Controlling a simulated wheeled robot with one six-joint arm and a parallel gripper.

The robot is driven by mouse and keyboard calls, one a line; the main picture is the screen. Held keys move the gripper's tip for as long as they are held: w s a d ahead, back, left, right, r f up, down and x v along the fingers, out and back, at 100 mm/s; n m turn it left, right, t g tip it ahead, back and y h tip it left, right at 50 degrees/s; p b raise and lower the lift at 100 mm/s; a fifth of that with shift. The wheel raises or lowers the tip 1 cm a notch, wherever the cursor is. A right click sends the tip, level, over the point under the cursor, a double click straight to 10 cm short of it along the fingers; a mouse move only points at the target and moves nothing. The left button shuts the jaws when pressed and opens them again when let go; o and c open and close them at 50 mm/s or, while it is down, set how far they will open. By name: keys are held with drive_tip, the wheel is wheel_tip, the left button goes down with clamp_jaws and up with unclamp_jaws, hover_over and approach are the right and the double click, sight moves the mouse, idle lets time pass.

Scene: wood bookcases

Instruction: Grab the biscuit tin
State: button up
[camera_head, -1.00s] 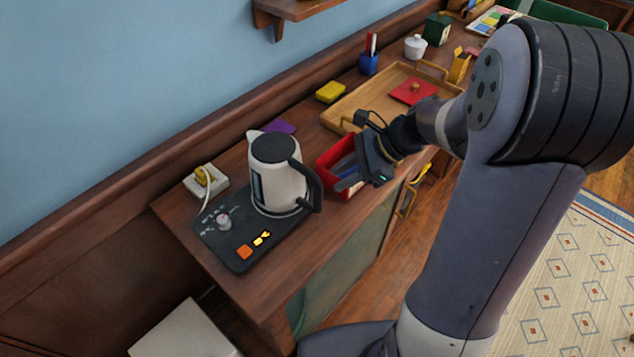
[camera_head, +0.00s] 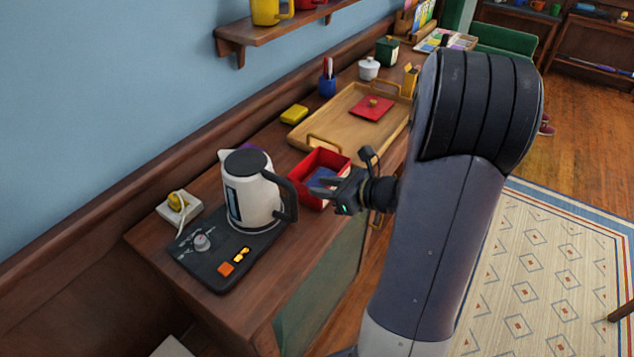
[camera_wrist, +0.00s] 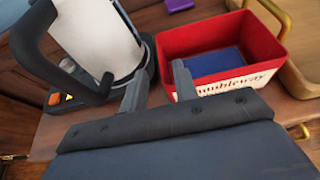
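The likely biscuit tin is an open red box (camera_head: 323,161) on the wooden counter, between the kettle and the tray. A red square lid with a knob (camera_head: 372,107) lies on the tray. My gripper (camera_head: 322,189) is at the tin's front side, partly covering it in the head view. In the wrist view my gripper (camera_wrist: 157,70) has two fingers spread with nothing between them. The right finger overlaps the tin's left edge; contact cannot be told.
A white kettle (camera_head: 248,195) with a black handle stands close left of the gripper on a dark base (camera_head: 222,277). The wooden tray (camera_head: 330,122) lies just beyond the tin. A yellow block (camera_head: 294,115) and a blue pen cup (camera_head: 327,87) stand near the wall.

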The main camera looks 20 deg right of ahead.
sight(303, 185)
drive_tip(key=shift+x, duration=3.4)
drive_tip(key=shift+f, duration=0.1)
clamp_jaws()
